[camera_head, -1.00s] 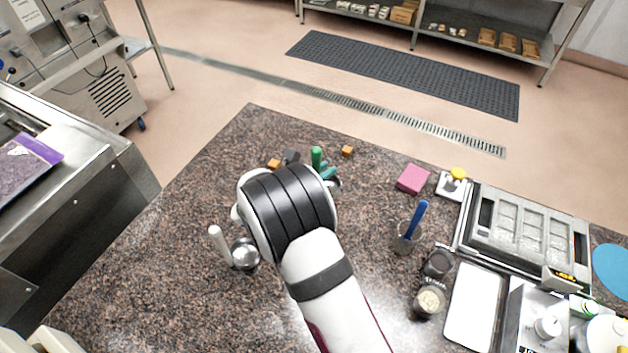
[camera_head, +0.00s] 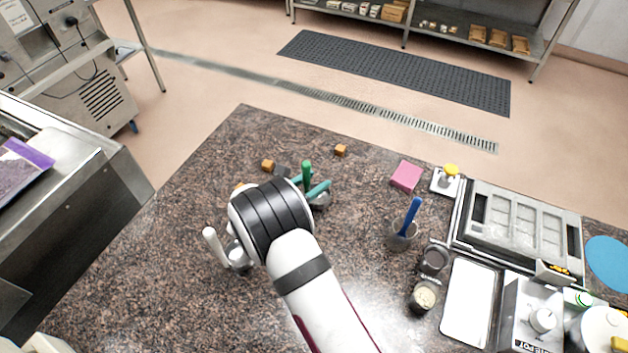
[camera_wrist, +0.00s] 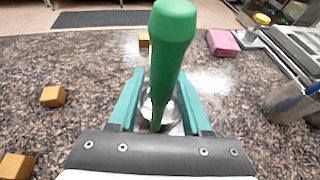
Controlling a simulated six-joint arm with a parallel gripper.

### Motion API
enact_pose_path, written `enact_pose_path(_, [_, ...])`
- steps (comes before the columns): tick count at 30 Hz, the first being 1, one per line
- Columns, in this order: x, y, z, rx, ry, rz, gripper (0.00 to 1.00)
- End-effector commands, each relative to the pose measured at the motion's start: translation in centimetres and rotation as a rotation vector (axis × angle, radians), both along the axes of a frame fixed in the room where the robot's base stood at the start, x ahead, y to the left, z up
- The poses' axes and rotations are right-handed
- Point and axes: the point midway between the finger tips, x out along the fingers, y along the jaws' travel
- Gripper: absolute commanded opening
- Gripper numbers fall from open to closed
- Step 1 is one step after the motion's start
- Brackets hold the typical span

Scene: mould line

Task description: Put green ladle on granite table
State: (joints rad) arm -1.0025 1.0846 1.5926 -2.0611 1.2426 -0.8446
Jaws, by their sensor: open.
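The green ladle (camera_wrist: 174,50) stands out large in the wrist view, its handle rising upright between the two green fingers of my gripper (camera_wrist: 160,90). The fingers are apart, one on each side of the handle, with no clear contact. The ladle's metal bowl shows partly below the handle, behind the gripper's dark bar. In the head view the green handle (camera_head: 306,172) stands just beyond my arm, with the gripper (camera_head: 308,186) beside it. The granite table (camera_head: 150,270) is speckled brown and lies under everything.
A white-handled ladle (camera_head: 214,246) is left of my arm. Small orange cubes (camera_head: 268,165) lie near the gripper. A pink block (camera_head: 406,177), a metal cup with a blue-handled tool (camera_head: 411,216) and a mould tray (camera_head: 520,222) are to the right. The table's left part is clear.

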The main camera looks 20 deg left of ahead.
Motion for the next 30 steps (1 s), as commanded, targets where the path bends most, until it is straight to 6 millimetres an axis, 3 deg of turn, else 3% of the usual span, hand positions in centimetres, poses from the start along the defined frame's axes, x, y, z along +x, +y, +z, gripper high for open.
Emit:
enact_pose_path(5, [-0.7,0.3,0.6,0.000,0.000,0.003,0.48])
enact_pose_path(16, [-9.3,2.0,4.3,0.002,-0.001,0.003,0.48])
enact_pose_path(24, [-10.9,2.0,5.0,0.003,0.000,-0.006,0.48])
enact_pose_path(26, [-10.3,0.9,5.6,0.030,0.004,-0.054,0.48])
enact_pose_path(28, [-9.0,-2.9,7.4,0.120,0.015,-0.216,0.48])
enact_pose_path(29, [-8.4,-5.8,8.6,0.187,0.020,-0.336,0.48])
enact_pose_path(30, [-8.0,-10.8,10.4,0.306,0.022,-0.548,0.48])
